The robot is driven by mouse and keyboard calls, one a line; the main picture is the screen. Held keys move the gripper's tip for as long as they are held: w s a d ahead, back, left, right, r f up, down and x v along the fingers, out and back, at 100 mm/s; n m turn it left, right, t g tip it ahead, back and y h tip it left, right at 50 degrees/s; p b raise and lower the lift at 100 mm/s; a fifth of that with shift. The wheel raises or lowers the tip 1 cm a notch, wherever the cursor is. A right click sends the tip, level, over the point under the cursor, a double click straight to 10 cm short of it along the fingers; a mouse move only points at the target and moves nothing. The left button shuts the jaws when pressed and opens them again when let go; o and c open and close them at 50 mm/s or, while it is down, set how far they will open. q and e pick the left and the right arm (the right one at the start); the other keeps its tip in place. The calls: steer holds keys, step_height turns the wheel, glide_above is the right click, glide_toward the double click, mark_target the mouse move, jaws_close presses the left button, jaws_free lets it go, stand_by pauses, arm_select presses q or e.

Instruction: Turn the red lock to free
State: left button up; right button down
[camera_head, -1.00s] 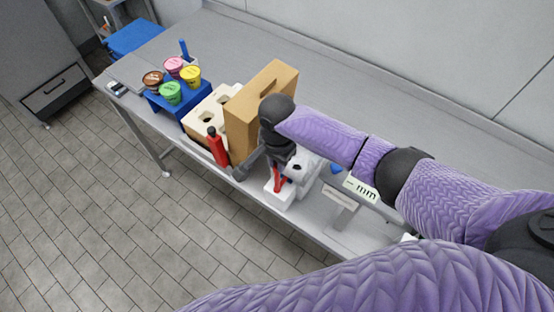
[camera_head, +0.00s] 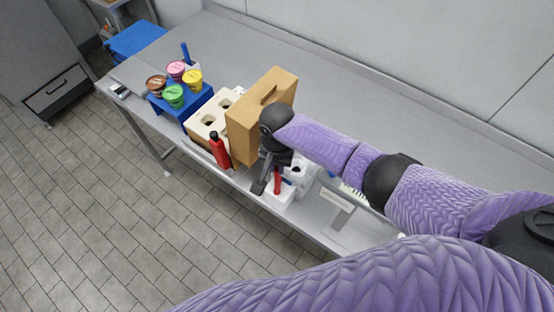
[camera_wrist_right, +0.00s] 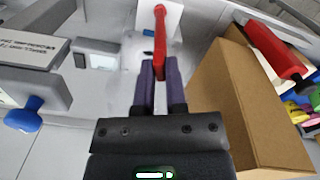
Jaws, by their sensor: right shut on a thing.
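The red lock (camera_head: 277,182) is a slim red lever on a white block (camera_head: 281,199) near the front edge of the bench. In the right wrist view the red lock (camera_wrist_right: 160,38) stands out ahead of my fingers, over a white plate. My right gripper (camera_wrist_right: 160,75) is shut on the near end of the red lever, its two purple-grey fingers on either side. In the head view, the dark wrist hides part of the grip. My left gripper is not in view. The lock's markings cannot be read.
A cardboard box (camera_head: 253,125) stands close left of my right wrist, with a red bottle (camera_head: 219,151) beside it. A cream holder (camera_head: 206,128) and a blue rack (camera_head: 183,110) with colored tubs are farther left. A grey device (camera_wrist_right: 35,75) with a blue knob (camera_wrist_right: 25,118) is nearby.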

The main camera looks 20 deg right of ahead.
steer(key=n+p, duration=0.1)
steer(key=n, duration=0.1)
steer(key=shift+r+n, duration=0.1)
steer(key=shift+n, duration=0.3)
steer(key=n+p, duration=0.1)
steer(key=n, duration=0.2)
steer(key=shift+n, duration=0.3)
steer(key=n, duration=0.3)
steer(key=shift+p, duration=0.4)
steer(key=shift+n, duration=2.2)
steer(key=c, duration=0.7)
jaws_free()
